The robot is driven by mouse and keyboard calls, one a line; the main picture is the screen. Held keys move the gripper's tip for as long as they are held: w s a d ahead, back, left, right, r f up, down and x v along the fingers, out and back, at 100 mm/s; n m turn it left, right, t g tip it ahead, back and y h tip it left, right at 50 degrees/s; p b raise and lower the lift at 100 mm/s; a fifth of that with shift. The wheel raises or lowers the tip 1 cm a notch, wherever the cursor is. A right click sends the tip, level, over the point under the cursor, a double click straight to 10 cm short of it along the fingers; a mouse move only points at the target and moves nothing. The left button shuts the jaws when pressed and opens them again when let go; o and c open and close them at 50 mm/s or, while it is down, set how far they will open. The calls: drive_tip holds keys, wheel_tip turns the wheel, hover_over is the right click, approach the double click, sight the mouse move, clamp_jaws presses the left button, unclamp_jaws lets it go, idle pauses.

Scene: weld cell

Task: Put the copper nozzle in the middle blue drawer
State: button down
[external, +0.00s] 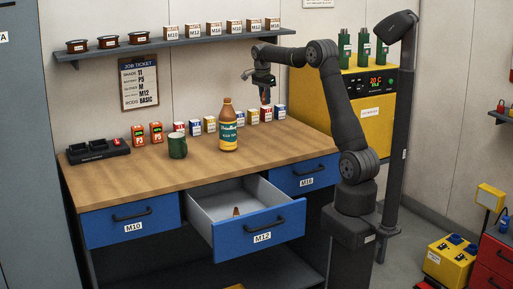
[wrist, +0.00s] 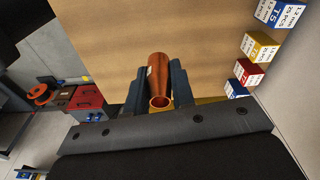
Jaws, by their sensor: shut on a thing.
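My gripper (external: 265,98) is raised above the back right of the workbench, below the wall shelf. In the wrist view my gripper (wrist: 159,92) is shut on a copper nozzle (wrist: 159,76), a tapered tube with its open round end toward the camera. The nozzle shows only as a small sliver in the external view. The middle blue drawer (external: 285,227), labelled M12, is pulled open at the front of the bench. A small copper-coloured piece (external: 237,212) stands inside it near its front wall.
The blue drawers M10 (external: 131,218) and M16 (external: 303,175) are shut. A yellow welder (external: 365,105) stands at the right.

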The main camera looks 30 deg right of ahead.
drive_tip(key=s+a, duration=1.2)
drive_tip(key=a, duration=0.2)
hover_over(256, 205)
drive_tip(key=s+a, duration=0.3)
drive_tip(key=s, duration=0.2)
drive_tip(key=f, duration=0.1)
drive_tip(key=shift+m, duration=0.3)
wheel_tip(256, 205, down, 34)
drive_tip(key=shift+s+r, duration=0.15)
drive_tip(key=c, duration=1.2)
unclamp_jaws()
drive_tip(key=shift+c, duration=0.2)
